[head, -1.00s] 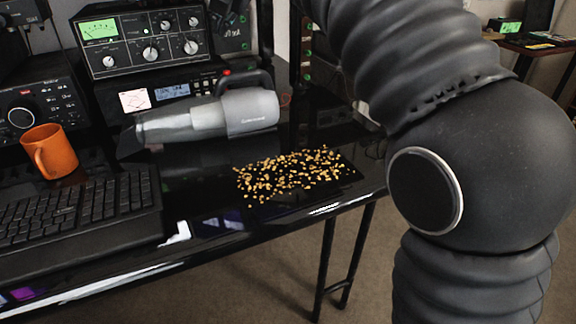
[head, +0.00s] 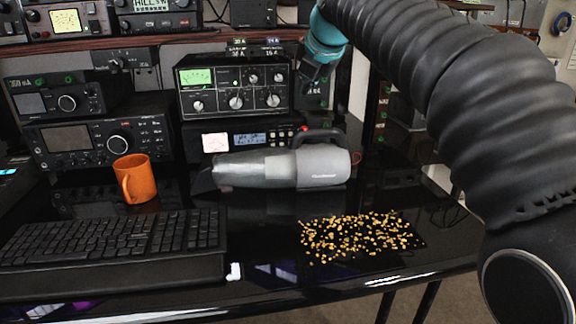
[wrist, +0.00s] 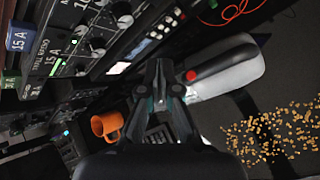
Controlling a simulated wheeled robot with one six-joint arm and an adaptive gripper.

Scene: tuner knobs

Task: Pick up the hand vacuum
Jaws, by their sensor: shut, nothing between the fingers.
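The hand vacuum (head: 305,166) lies on its side on the black desk, with a grey body, a clear nozzle pointing left and a dark handle with a red button at the top. It also shows in the wrist view (wrist: 228,68), partly hidden behind my gripper. My gripper (wrist: 162,95) is shut and empty, with its fingertips together in front of the vacuum's handle area in the wrist view. In the head view my gripper (head: 316,72) is up above and behind the vacuum, near the radio panels, and apart from the vacuum.
An orange mug (head: 140,180) stands left of the vacuum, behind a black keyboard (head: 112,240). Loose yellow-brown bits (head: 358,236) lie scattered in front of the vacuum. A meter unit (head: 235,88) with knobs stands on another radio behind it, close to my gripper.

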